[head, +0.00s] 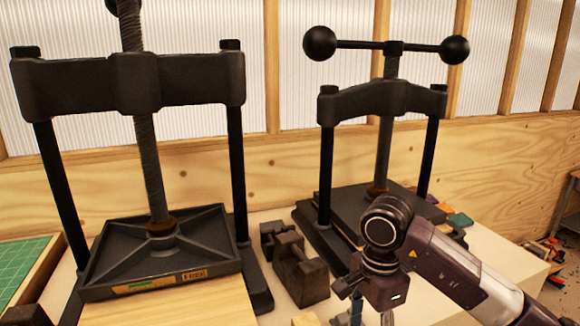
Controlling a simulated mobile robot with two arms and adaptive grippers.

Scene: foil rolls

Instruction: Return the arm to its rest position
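My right arm (450,265) comes in from the lower right and bends at a dark rounded wrist joint. My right gripper (368,312) hangs below that wrist and is cut off by the bottom edge. I cannot see its fingertips clearly or tell whether it holds anything. It is in front of the right press (375,105). My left arm and gripper are not in view. I see no foil rolls that I can make out.
A large black screw press (130,85) stands at left, with a wooden board (195,305) in front. Dark metal blocks (298,272) sit between the presses on the pale table (512,262). A green cutting mat (25,265) lies far left. Small coloured pieces (460,219) lie behind my arm.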

